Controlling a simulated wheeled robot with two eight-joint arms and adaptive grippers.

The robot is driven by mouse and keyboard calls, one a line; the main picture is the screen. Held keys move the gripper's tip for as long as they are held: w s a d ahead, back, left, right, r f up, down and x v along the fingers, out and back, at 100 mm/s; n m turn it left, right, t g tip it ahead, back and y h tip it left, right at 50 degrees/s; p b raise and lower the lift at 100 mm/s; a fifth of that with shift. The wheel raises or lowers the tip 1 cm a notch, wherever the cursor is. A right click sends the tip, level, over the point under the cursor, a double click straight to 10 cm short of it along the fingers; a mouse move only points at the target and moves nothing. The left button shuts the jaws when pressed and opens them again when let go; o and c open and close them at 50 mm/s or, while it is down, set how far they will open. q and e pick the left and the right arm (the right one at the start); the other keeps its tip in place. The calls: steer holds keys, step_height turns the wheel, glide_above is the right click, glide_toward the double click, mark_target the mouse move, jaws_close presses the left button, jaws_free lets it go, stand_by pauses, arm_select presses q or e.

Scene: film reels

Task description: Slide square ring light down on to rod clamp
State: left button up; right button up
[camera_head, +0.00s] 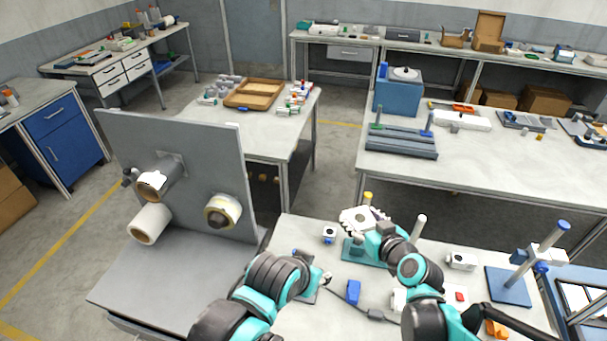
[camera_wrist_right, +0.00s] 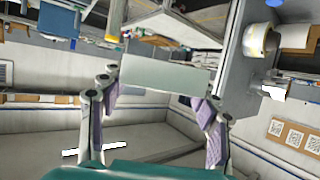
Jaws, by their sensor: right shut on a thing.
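My right gripper (camera_head: 362,222) is shut on a pale, flat square-edged piece (camera_wrist_right: 165,75), which I take to be the square ring light. In the right wrist view it lies between the two fingers with purple pads. In the head view a white square shape (camera_head: 352,216) shows at that gripper, above a teal base (camera_head: 353,251). At the right, a post with a blue cap (camera_head: 563,225) stands on a blue base (camera_head: 508,287). It carries a white clamp-like block (camera_head: 546,255) with a blue knob. My left gripper (camera_head: 323,278) is low over the table; its jaws are too small to read.
The near table (camera_head: 300,322) holds a blue block (camera_head: 353,291), a small white and blue piece (camera_head: 329,234), a white post (camera_head: 419,227) and a small white box (camera_head: 461,261). A grey upright panel (camera_head: 190,130) with rolls stands at the left.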

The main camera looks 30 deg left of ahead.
arm_select(q)
step_height(320, 180, up, 6)
steer(key=p, duration=0.5)
arm_select(e)
steer(key=s+a+r+n+g+y, duration=0.1)
steer(key=s+a+r, duration=0.3)
steer(key=a, duration=0.4)
steer(key=s+a+r+n+g+y, duration=0.1)
steer(key=s+a+r+n, duration=0.2)
steer(key=a, duration=0.4)
arm_select(q)
step_height(320, 180, down, 8)
steer(key=b, duration=0.8)
steer(key=shift+r, duration=0.15)
arm_select(e)
step_height(320, 180, down, 9)
steer(key=m, duration=0.1)
steer(key=shift+s+f, duration=0.15)
steer(key=shift+s, duration=0.05)
arm_select(q)
steer(key=shift+f+b, duration=2.25)
steer(key=shift+b, duration=0.05)
arm_select(e)
steer(key=shift+f, duration=2.45)
arm_select(q)
steer(key=shift+f+b, duration=2.25)
arm_select(e)
steer(key=shift+f, duration=2.5)
